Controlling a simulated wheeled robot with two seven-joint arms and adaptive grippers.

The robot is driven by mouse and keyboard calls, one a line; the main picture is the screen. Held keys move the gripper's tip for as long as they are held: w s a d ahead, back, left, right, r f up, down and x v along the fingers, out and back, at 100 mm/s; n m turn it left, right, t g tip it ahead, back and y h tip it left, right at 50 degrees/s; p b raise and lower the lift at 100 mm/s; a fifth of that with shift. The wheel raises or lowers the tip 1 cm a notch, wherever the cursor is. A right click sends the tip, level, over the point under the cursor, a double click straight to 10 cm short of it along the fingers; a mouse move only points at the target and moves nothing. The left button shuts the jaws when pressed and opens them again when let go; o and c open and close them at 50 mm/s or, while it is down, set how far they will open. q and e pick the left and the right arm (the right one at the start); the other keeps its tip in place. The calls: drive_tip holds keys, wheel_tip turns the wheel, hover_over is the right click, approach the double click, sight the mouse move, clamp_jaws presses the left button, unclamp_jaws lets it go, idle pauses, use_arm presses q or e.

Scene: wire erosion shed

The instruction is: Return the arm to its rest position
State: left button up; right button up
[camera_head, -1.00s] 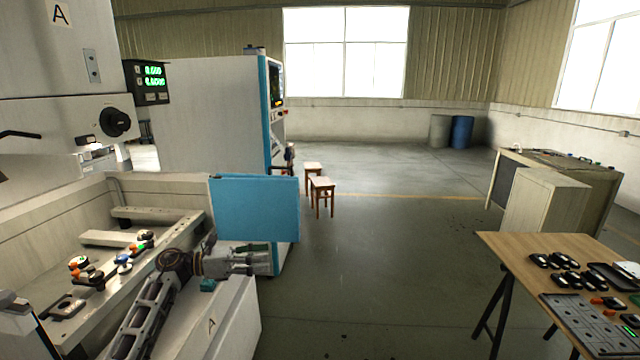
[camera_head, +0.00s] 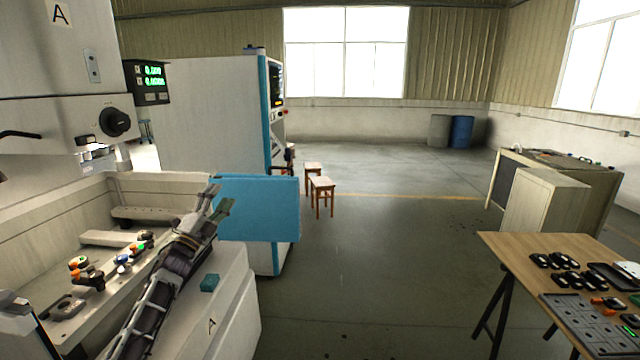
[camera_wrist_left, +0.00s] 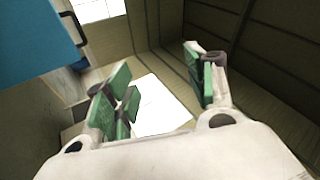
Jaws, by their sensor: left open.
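My left gripper (camera_head: 218,199) is raised in front of the blue panel, fingers pointing up and slightly right in the head view. Its arm comes up from the lower left over the machine's pale front ledge. In the left wrist view the gripper (camera_wrist_left: 163,84) is open, its green-padded fingers well apart with nothing between them. My right gripper is in neither view.
The blue panel (camera_head: 262,207) stands just behind and right of the left gripper. The machine's open tub (camera_head: 65,237) lies left of the arm, with several knobbed parts inside. A small green block (camera_head: 209,282) lies on the ledge. The floor (camera_head: 400,265) to the right is clear.

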use_arm(q)
drive_tip(key=w+a+f+n+g+y, duration=0.4)
drive_tip(key=a+f+n+y, duration=0.55)
drive_tip(key=n, duration=0.85)
drive_tip(key=s+d+f+g, duration=0.2)
drive_tip(key=s+f, duration=0.3)
drive_tip(key=f, duration=1.1)
drive_tip(key=s+d+f+g, duration=0.1)
drive_tip(key=s+f+g, duration=0.35)
drive_tip(key=f, duration=1.05)
drive_tip(key=s+d+f, duration=0.2)
drive_tip(key=s+f, duration=0.5)
drive_tip(key=f, duration=0.9)
drive_tip(key=s+d+f+n+g, duration=0.1)
drive_tip(key=s+d+f+g, duration=0.15)
drive_tip(key=s+f, duration=0.95)
drive_tip(key=s+d+f+g, duration=0.1)
drive_tip(key=s+f+g, duration=0.2)
drive_tip(key=s+f, duration=0.95)
drive_tip(key=s+d+f+g, duration=0.1)
drive_tip(key=s+f, duration=0.2)
drive_tip(key=s, duration=0.9)
drive_tip(key=s+d+f+g, duration=0.2)
drive_tip(key=s+f, duration=0.1)
drive_tip(key=s, duration=0.8)
drive_tip(key=s+d+f+g, duration=0.2)
drive_tip(key=s, duration=1)
drive_tip(key=shift+s+f, duration=0.35)
drive_tip(key=shift+f, duration=0.05)
